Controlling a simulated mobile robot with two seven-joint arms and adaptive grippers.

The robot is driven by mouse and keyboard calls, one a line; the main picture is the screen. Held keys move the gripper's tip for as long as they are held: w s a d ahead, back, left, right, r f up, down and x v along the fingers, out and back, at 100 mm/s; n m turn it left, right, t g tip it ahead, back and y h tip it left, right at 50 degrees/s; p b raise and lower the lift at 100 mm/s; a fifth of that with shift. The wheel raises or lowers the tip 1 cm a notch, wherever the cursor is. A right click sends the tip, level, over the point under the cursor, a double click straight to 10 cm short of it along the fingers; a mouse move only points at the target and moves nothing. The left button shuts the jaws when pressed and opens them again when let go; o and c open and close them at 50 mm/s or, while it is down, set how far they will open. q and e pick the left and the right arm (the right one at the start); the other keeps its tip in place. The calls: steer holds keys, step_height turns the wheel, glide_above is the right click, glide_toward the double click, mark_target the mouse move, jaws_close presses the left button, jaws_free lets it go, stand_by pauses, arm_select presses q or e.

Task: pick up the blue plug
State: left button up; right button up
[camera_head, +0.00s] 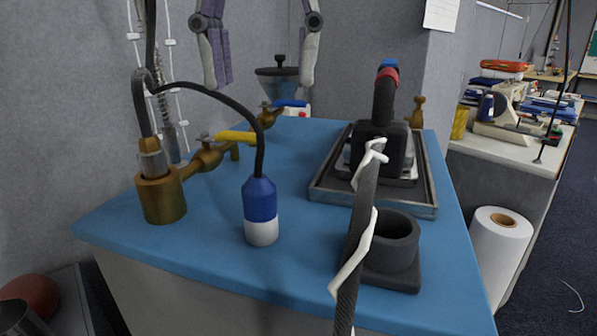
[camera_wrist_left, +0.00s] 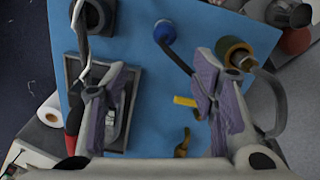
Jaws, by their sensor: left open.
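The blue plug (camera_head: 260,204) stands upright on the blue table top (camera_head: 180,262), near its front edge. Its upper part is blue and its lower part white. A black cable (camera_head: 222,99) rises from its top and loops left towards a brass fitting (camera_head: 161,197). My left gripper (camera_head: 262,86) hangs high beyond the plug, over the far side of the table, its fingers wide apart and empty. In the left wrist view the plug (camera_wrist_left: 164,33) lies ahead of the open left gripper (camera_wrist_left: 157,88), between the finger lines and apart from them. The right gripper is not seen.
A yellow-handled valve (camera_head: 236,137) stands behind the plug. To its right are a black ring holder (camera_head: 393,243), a metal tray (camera_head: 424,196) with a dark device, and a braided cable with white wire (camera_head: 360,225). Table surface around the plug is clear.

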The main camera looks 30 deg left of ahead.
mark_target(258, 176)
arm_select(q)
steer(key=f, duration=0.1)
steer(key=s+f, duration=0.1)
steer(key=f, duration=0.2)
steer(key=shift+s, duration=0.25)
steer(key=f, duration=0.3)
steer(key=f+b, duration=0.1)
steer(key=f, duration=0.3)
steer(key=shift+w+a+f, duration=0.1)
steer(key=shift+a+f, duration=0.1)
steer(key=shift+f, duration=0.1)
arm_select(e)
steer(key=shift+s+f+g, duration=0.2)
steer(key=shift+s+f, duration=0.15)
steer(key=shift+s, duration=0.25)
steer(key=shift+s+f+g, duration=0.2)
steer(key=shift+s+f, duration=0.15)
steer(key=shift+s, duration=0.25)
arm_select(q)
steer(key=shift+r, duration=0.1)
jaws_close()
